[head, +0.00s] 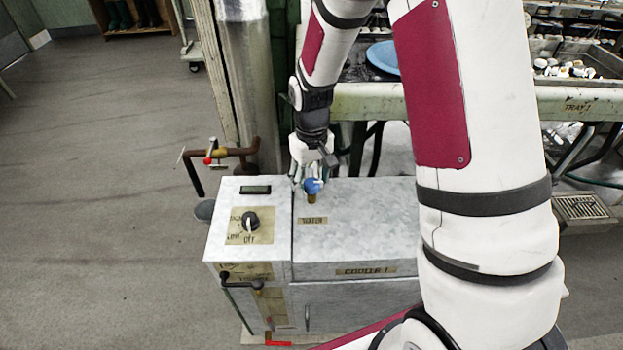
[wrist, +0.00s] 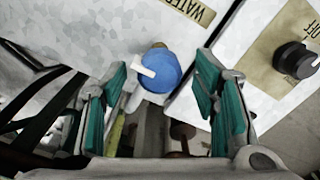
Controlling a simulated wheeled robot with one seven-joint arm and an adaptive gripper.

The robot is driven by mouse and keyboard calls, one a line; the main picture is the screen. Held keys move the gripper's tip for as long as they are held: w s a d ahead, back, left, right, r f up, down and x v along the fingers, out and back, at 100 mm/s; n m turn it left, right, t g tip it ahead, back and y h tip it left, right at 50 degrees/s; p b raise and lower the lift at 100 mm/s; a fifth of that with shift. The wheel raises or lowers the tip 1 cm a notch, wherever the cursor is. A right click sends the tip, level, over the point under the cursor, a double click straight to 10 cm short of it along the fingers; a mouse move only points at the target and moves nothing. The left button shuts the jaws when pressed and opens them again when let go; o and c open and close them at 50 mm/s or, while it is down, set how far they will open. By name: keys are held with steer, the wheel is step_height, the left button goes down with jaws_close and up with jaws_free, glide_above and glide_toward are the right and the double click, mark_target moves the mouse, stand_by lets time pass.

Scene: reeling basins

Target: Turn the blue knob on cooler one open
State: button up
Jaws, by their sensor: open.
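The blue knob (head: 312,186) stands on a brass fitting at the back of the top of cooler one (head: 350,235), near the "WATER" label. In the wrist view the blue knob (wrist: 160,71) shows a white pointer bar on its upper left side. My gripper (head: 308,178) is over the back edge of the cooler, close to the knob. In the wrist view my gripper (wrist: 163,95) is open, with its teal-padded fingers apart on the left and right of the knob. The knob sits between them or just beyond their tips; I cannot see contact.
A black dial (head: 250,221) marked "OFF" sits on the cooler's left panel. A rusty pipe with a red-handled valve (head: 209,159) stands behind left. A bench with a tray (head: 575,90) is behind right. Open floor (head: 100,200) lies to the left.

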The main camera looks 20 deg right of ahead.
mark_target(312, 182)
step_height(312, 182, up, 12)
stand_by(0.6)
steer(key=s+r+m, duration=0.1)
steer(key=s+r, duration=1)
steer(key=s, duration=0.4)
steer(key=s+d+r+m, duration=0.1)
steer(key=s, duration=1.6)
step_height(312, 182, up, 20)
steer(key=t+p, duration=0.4)
steer(key=p, duration=1.4)
steer(key=shift+s+a, duration=0.15)
